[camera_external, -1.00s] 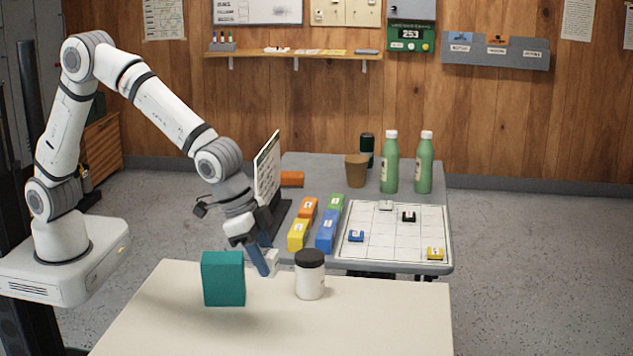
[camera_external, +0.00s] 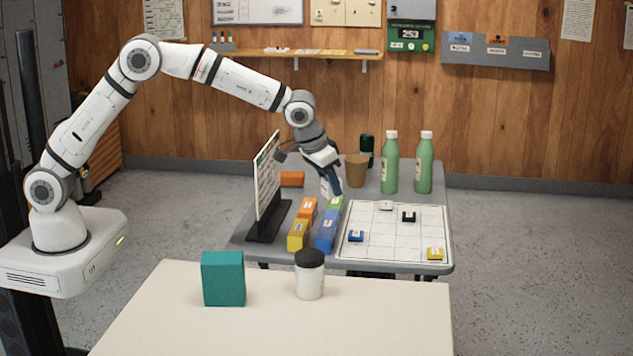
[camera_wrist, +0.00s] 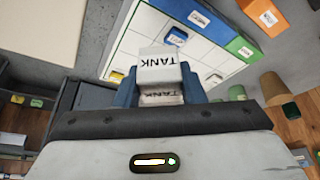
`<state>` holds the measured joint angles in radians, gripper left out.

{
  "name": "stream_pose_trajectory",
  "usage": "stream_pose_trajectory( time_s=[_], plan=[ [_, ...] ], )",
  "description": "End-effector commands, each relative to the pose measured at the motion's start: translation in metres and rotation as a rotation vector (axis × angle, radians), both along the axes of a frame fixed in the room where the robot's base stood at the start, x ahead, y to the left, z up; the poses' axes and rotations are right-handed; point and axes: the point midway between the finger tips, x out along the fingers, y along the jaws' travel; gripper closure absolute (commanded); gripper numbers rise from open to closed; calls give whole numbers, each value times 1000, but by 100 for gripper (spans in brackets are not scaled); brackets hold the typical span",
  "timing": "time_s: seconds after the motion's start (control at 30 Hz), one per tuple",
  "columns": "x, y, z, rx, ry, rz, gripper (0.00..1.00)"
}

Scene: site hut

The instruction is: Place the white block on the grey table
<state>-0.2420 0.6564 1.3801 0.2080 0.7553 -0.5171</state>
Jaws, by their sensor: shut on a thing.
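The white block (camera_wrist: 159,62), lettered TANK, is between the fingers of my gripper (camera_wrist: 160,86) in the wrist view. My gripper (camera_external: 330,182) is shut on it, above the grey table (camera_external: 305,163), over the far end of the coloured blocks. In the external view the white block is mostly hidden by the fingers. The table top looks clear of the held block, but the exact height is hard to tell.
Yellow, orange, blue (camera_external: 326,232) and green blocks lie beside a gridded white board (camera_external: 385,250) with small pieces. An upright panel (camera_external: 266,185) stands left. A brown cup (camera_external: 356,171) and green bottles (camera_external: 390,165) stand behind. A teal box (camera_external: 223,279) and jar (camera_external: 310,278) occupy the cream table.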

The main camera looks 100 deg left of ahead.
Motion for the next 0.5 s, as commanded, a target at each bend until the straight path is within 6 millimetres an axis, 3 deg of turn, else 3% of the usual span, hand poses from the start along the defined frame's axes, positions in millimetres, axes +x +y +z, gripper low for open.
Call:
stream_pose_trajectory(
  time_s=[0.03,0.3,0.4,0.5],
  plan=[
    [-3,32,1,0,1,57,88],
    [-36,175,-1,3,-1,325,88],
    [-52,216,-3,3,-2,404,88],
    [-65,244,-4,4,-2,461,88]
  ],
)
